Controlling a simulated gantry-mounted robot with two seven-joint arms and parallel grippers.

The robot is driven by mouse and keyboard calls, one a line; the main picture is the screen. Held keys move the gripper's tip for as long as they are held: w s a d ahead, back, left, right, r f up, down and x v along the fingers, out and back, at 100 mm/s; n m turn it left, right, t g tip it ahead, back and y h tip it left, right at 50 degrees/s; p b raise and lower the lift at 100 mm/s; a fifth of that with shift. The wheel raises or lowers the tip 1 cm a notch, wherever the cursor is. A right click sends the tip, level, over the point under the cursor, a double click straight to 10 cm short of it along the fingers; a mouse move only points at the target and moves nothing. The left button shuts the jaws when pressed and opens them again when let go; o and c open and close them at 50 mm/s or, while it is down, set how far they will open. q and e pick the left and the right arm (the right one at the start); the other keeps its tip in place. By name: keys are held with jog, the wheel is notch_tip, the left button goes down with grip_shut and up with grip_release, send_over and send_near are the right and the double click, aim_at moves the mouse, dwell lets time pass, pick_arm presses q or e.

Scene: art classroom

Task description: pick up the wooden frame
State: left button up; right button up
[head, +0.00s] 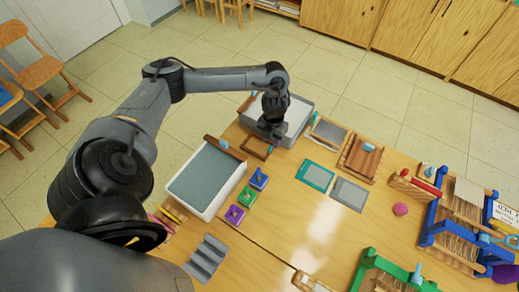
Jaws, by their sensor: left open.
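A small dark brown wooden frame (257,153) lies on the wooden table, just below and in front of my left gripper (270,134). My left arm comes in from the left and the gripper points down over the frame's far edge. The gripper is open. Whether its fingers touch the frame cannot be told, since the gripper hides that part. Another wood-edged frame with a grey screen (328,133) lies to the right. My right gripper is not in view.
A white tub of grey-blue liquid (207,177) stands left of the frame. Another pale tub (298,117) stands behind the gripper. A teal frame (315,176), a grey panel (349,194) and small coloured stampers (247,196) lie nearby. Looms crowd the right side.

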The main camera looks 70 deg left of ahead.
aim_at(270, 147)
pick_arm(q)
jog(key=shift+a+f+b, duration=0.15)
jog(key=shift+f+b, duration=0.25)
jog(key=shift+f, duration=1.4)
jog(key=shift+a+f+b, duration=0.15)
jog(key=shift+f+b, duration=0.25)
jog(key=shift+f, duration=1.35)
grip_shut()
